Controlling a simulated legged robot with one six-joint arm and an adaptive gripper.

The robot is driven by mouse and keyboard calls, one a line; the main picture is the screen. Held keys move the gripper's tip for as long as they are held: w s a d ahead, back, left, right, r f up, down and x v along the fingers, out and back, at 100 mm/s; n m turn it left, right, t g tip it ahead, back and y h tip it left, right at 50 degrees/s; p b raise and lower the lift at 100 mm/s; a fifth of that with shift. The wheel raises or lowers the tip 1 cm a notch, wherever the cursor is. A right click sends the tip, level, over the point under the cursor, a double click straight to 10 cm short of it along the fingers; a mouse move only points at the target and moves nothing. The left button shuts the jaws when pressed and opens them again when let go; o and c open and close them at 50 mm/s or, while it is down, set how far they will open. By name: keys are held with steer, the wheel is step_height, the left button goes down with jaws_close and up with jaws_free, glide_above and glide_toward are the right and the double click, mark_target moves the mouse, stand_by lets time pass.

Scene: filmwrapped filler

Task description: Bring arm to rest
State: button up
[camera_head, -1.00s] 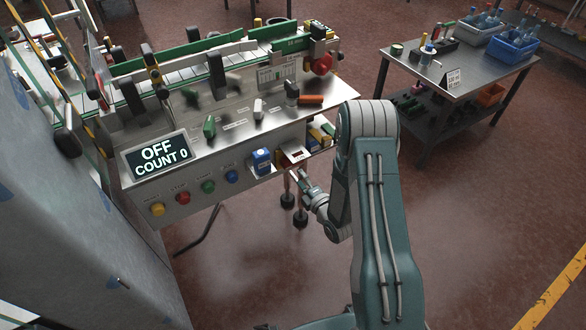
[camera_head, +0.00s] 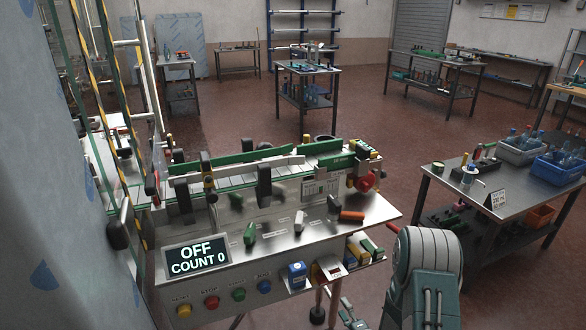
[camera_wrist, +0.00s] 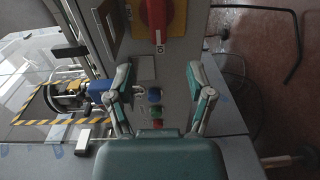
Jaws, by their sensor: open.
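My arm (camera_head: 432,265) rises at the lower right of the head view, its lower part cut off by the frame edge. A small part of the wrist end shows low in front of the machine, but its fingers are not clear there. In the wrist view my gripper (camera_wrist: 160,72) has its two teal-and-grey fingers spread wide with nothing between them. Behind the fingers is a grey panel with small buttons (camera_wrist: 155,96) and a red rotary switch (camera_wrist: 158,18) on a yellow plate. I cannot tell the gap between fingers and panel.
The machine bench (camera_head: 345,228) has a display (camera_head: 197,255) reading OFF, COUNT 0, and coloured buttons along its front. Open red-brown floor (camera_head: 350,115) lies behind the bench.

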steer(key=w+d+r+m+g+h, duration=0.1)
steer(key=w+r+m+g+h, duration=0.3)
steer(key=r, duration=0.7)
steer(key=s+r+m+g+h, duration=0.2)
steer(key=s+r+m, duration=0.4)
steer(key=r, duration=0.4)
steer(key=s+a+r+m+g, duration=0.1)
steer(key=s+r+m, duration=0.2)
steer(key=s, duration=0.5)
steer(key=s+a+r+m+g, duration=0.1)
steer(key=s+r+m+g, duration=0.1)
steer(key=s, duration=0.5)
steer(key=s+a+r+m+g, duration=0.1)
steer(key=s+r+m+g, duration=0.1)
steer(key=s+r+m, duration=0.3)
steer(key=s+m, duration=0.1)
steer(key=s, duration=0.2)
steer(key=shift+s+a+m+y, duration=0.25)
steer(key=shift+s+m+y, duration=0.05)
